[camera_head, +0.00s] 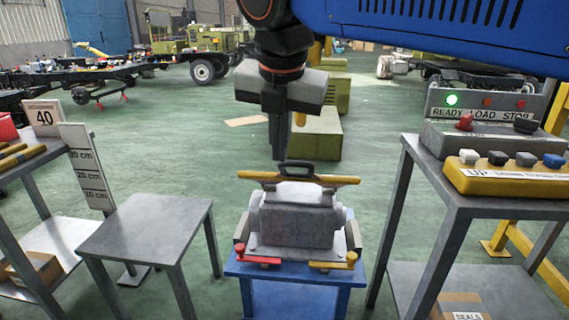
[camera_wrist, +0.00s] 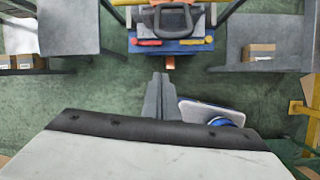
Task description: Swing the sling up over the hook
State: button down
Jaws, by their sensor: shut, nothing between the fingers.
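A dark loop (camera_head: 296,165), which looks like the sling, stands up on a yellow bar (camera_head: 340,181) across the top of a grey housing (camera_head: 296,216). The loop also shows at the top of the wrist view (camera_wrist: 172,32). My gripper (camera_head: 278,156) points down with its fingers together and empty. In the head view its tips overlap the area just above and left of the loop; the wrist view shows the fingers (camera_wrist: 161,78) apart from it. I cannot make out a hook in either view.
The housing sits on a blue stand (camera_head: 290,298) with red (camera_head: 257,261) and yellow (camera_head: 333,262) levers in front. A bare grey table (camera_head: 146,226) and a height scale (camera_head: 86,165) stand left. A control-panel table (camera_head: 450,200) stands right.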

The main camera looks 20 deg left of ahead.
jog(key=w+a+f, duration=0.1)
jog(key=w+f, duration=0.5)
jog(key=f, duration=0.1)
jog(key=shift+w+a, duration=0.15)
dwell(0.7)
jog(key=shift+r, duration=0.1)
notch_tip(320, 180, up, 9)
jog(key=g, duration=0.1)
send_over(283, 169)
jog(key=w, duration=0.6)
jog(key=shift+s+a, duration=0.15)
jog(key=shift+s, duration=0.25)
